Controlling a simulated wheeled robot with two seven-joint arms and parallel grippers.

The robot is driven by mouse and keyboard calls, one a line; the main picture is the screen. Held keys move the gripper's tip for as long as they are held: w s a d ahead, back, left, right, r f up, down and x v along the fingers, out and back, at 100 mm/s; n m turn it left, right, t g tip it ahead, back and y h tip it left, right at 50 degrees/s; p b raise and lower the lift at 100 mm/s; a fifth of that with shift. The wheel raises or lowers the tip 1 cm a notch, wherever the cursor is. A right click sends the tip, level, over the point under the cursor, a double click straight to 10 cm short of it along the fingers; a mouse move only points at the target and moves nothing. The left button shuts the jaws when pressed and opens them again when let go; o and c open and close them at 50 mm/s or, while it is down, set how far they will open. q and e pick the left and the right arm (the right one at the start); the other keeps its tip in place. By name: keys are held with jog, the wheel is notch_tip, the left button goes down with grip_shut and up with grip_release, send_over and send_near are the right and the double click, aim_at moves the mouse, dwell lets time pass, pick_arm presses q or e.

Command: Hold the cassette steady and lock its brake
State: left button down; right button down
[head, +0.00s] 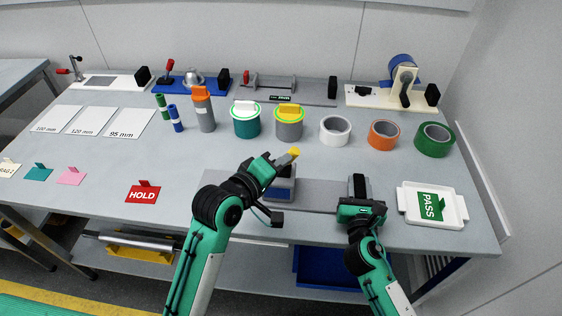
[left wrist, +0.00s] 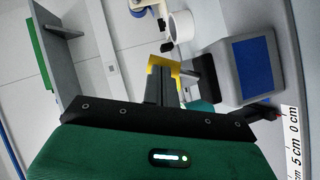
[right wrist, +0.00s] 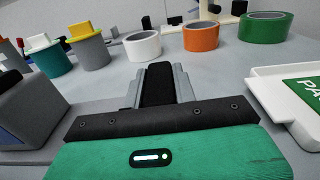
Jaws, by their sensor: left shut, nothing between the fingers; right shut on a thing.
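The likely cassette is a grey block with a blue panel (head: 281,188), on a long grey base (head: 318,196) at the front middle. It also shows in the left wrist view (left wrist: 255,72) and at the left in the right wrist view (right wrist: 30,112). A dark lever with a reddish tip (left wrist: 265,112), perhaps the brake, is beside the block; my left arm hides it in the head view. My left gripper (head: 291,155) is shut and empty above the block, with yellow at its tips. My right gripper (head: 359,195) is shut on the base's black upright handle (right wrist: 159,84).
A white tray with a green PASS card (head: 432,205) lies to the right. Behind stand a teal canister (head: 246,122), a grey one with a yellow lid (head: 289,122) and several tape rolls. A red HOLD card (head: 143,193) lies left. The table between HOLD and the base is clear.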

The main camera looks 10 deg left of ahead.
jog(key=shift+f, duration=0.25)
jog(key=c, duration=1.1)
grip_release()
pick_arm(q)
jog(key=v, duration=0.7)
jog(key=shift+s, duration=0.15)
pick_arm(e)
jog(key=shift+o, duration=0.3)
jog(key=shift+r, duration=0.1)
pick_arm(q)
jog(key=shift+a, duration=0.15)
